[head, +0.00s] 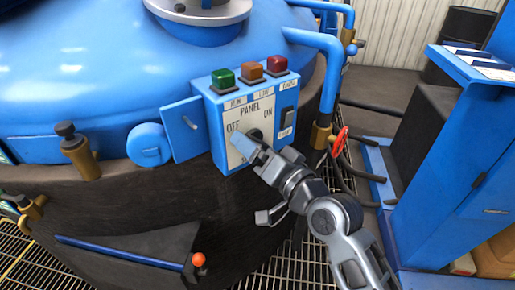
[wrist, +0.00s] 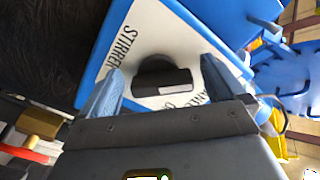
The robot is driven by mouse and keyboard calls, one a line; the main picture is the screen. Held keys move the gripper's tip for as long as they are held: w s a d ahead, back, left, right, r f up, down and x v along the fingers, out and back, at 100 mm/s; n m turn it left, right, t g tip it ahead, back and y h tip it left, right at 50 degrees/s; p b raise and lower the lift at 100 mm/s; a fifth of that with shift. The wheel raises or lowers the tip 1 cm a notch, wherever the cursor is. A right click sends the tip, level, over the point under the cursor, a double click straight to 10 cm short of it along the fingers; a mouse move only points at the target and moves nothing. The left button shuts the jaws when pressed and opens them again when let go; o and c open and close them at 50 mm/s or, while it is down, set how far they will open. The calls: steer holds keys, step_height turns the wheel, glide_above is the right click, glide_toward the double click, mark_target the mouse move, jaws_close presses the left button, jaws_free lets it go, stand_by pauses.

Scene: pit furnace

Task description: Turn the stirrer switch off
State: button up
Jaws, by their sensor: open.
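The stirrer switch is a black rotary knob (head: 255,134) on the white face of the blue control panel (head: 219,108), between printed OFF on the left and ON on the right. In the wrist view the knob (wrist: 160,78) has a dark grip bar with a pale strip, and STIRRER is printed beside it. My gripper (head: 258,152) is at the panel face, partly covering the knob in the head view. In the wrist view my gripper (wrist: 162,92) is open, with a blue finger on each side of the knob. I cannot tell whether they touch it.
Green (head: 223,78), orange (head: 251,70) and red (head: 277,64) buttons top the panel. A black rocker switch (head: 287,121) is on its right side. An open blue door (head: 183,128) is at its left. A red valve wheel (head: 339,141) and pipes stand close at right.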

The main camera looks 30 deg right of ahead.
steer(key=s+d, duration=0.1)
steer(key=s, duration=0.6)
steer(key=shift+s+d+b, duration=0.15)
steer(key=shift+s+b, duration=0.2)
steer(key=s+d+f+n+g+h+p, duration=0.1)
steer(key=s+f+h+p, duration=0.1)
steer(key=s, duration=0.6)
steer(key=s+d+f+n+g+h+p, duration=0.1)
steer(key=s+f+p, duration=0.1)
steer(key=s, duration=0.7)
steer(key=s+a+r+n+p, duration=0.1)
steer(key=s+r+n, duration=0.1)
steer(key=s, duration=0.6)
steer(key=s+a+r+n+g+p, duration=0.1)
steer(key=s+r, duration=0.3)
steer(key=s, duration=0.4)
steer(key=shift+s+r+n+p, duration=0.25)
steer(key=shift+n+p, duration=0.25)
steer(key=shift+n, duration=0.4)
steer(key=shift+a, duration=0.1)
